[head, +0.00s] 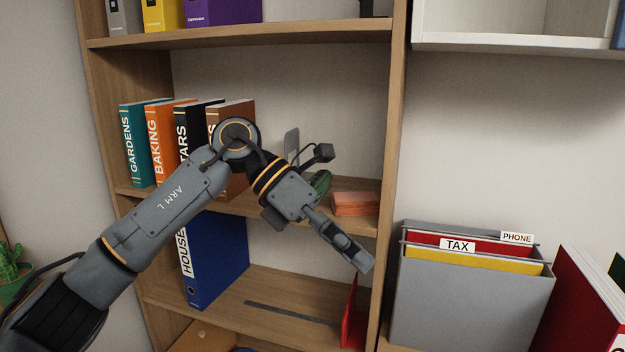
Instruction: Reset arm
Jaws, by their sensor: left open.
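My left gripper (347,251) is in the middle of the head view, in front of the wooden bookshelf (240,40). Its arm comes in from the lower left and bends at a joint in front of the books. The gripper points down and to the right, near the shelf's right upright. It is open, and I see nothing held in it. My right gripper is not in view.
Books, including a teal one (137,146) and an orange one (163,150), stand on the middle shelf behind my arm. A blue binder (222,262) stands below. A grey file box (465,306) is at right. A cactus (12,270) is at far left.

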